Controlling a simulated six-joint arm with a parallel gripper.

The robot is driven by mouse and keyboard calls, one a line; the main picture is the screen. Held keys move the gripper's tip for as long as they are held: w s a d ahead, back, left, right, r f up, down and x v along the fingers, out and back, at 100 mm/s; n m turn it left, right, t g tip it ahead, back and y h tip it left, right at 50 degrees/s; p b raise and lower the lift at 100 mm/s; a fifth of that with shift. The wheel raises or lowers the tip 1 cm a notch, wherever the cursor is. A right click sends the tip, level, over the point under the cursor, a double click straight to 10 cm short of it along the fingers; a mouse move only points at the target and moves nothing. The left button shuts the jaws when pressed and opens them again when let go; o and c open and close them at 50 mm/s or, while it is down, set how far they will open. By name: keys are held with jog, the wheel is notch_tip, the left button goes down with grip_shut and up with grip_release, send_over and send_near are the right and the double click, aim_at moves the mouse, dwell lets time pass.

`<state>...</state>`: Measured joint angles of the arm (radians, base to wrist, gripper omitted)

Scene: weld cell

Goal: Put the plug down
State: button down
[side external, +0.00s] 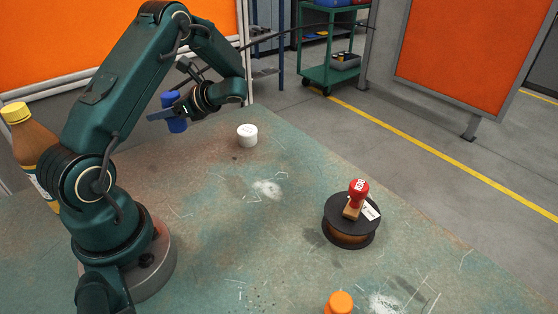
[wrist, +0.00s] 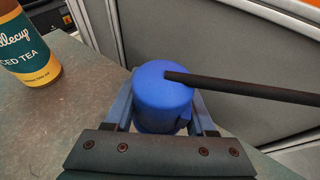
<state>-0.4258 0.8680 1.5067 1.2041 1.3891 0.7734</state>
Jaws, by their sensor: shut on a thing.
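The plug is blue and rounded, with a dark cable coming out of it. My gripper (wrist: 165,115) is shut on the plug (wrist: 163,88), one finger on each side, in the wrist view. In the side external view my gripper (side external: 172,114) holds the plug (side external: 175,125) up in the air near the far left part of the table (side external: 200,190). The cable (wrist: 240,88) runs off to the right in the wrist view. The plug's lower end is hidden in the wrist view.
An iced tea bottle (side external: 24,140) with a yellow cap stands at the left, behind my arm. A white round container (side external: 247,135) stands near the far edge. A spool (side external: 350,220) carries a red-handled stamp (side external: 356,199). An orange-topped thing (side external: 339,303) is at the front. The table's middle is mostly clear.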

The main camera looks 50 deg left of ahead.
jog(key=shift+w+d+f, duration=0.1)
jog(key=shift+w+f, duration=0.3)
jog(key=shift+w, duration=0.25)
jog(key=shift+w+f, duration=0.4)
jog(key=shift+w, duration=0.2)
jog(key=shift+f, duration=1.9)
jog(key=shift+f, duration=0.1)
jog(key=shift+c, duration=1.1)
grip_release()
jog(key=shift+f, duration=0.1)
